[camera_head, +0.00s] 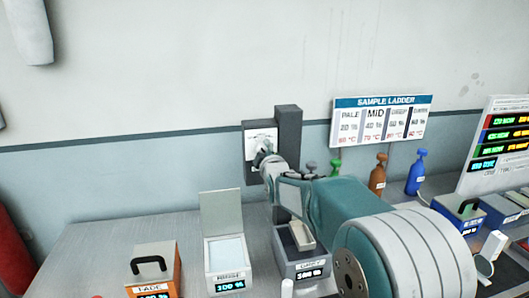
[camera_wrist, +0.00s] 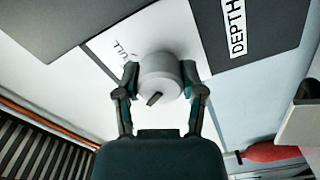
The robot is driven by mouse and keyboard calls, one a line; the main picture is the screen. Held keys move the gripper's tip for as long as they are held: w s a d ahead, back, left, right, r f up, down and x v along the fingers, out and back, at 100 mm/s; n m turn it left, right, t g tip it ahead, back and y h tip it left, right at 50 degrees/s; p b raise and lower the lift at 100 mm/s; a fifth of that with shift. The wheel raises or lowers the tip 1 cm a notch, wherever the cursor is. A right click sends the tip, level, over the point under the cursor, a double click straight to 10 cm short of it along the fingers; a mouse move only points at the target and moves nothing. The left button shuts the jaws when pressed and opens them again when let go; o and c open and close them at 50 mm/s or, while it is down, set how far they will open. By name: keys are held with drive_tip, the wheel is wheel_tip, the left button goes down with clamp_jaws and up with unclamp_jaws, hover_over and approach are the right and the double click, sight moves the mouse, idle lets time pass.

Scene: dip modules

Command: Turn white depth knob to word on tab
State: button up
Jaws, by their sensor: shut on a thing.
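The white depth knob (camera_wrist: 160,80) is round, with a dark pointer mark near its lower edge in the wrist view. My gripper (camera_wrist: 160,72) is shut on it, one finger on each side. The knob sits on a white dial plate (camera_wrist: 110,42), where a word partly reads "UL"; its start is hidden or unclear. A "DEPTH" label (camera_wrist: 237,27) is on the dark panel beside it. In the head view my gripper (camera_head: 264,154) reaches the dial plate (camera_head: 262,138) on the wall-side panel and covers the knob. I cannot make out which word the tab carries.
A "SAMPLE LADDER" sign (camera_head: 382,121) hangs right of the panel. Brown (camera_head: 377,176) and blue (camera_head: 416,172) bottles stand below it. An orange FADE box (camera_head: 155,268), an open-lidded white box (camera_head: 224,258) and a grey box (camera_head: 296,262) stand on the counter. The counter's left is clear.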

drive_tip(key=shift+a+f+n, duration=0.1)
drive_tip(key=shift+n, duration=0.7)
drive_tip(key=o, duration=1.1)
drive_tip(key=shift+f, duration=0.1)
drive_tip(key=shift+o, duration=0.2)
drive_tip(key=shift+a, duration=0.15)
drive_tip(key=shift+s+d, duration=0.25)
drive_tip(key=shift+s, duration=0.2)
drive_tip(key=v, duration=1)
drive_tip(key=shift+s, duration=0.45)
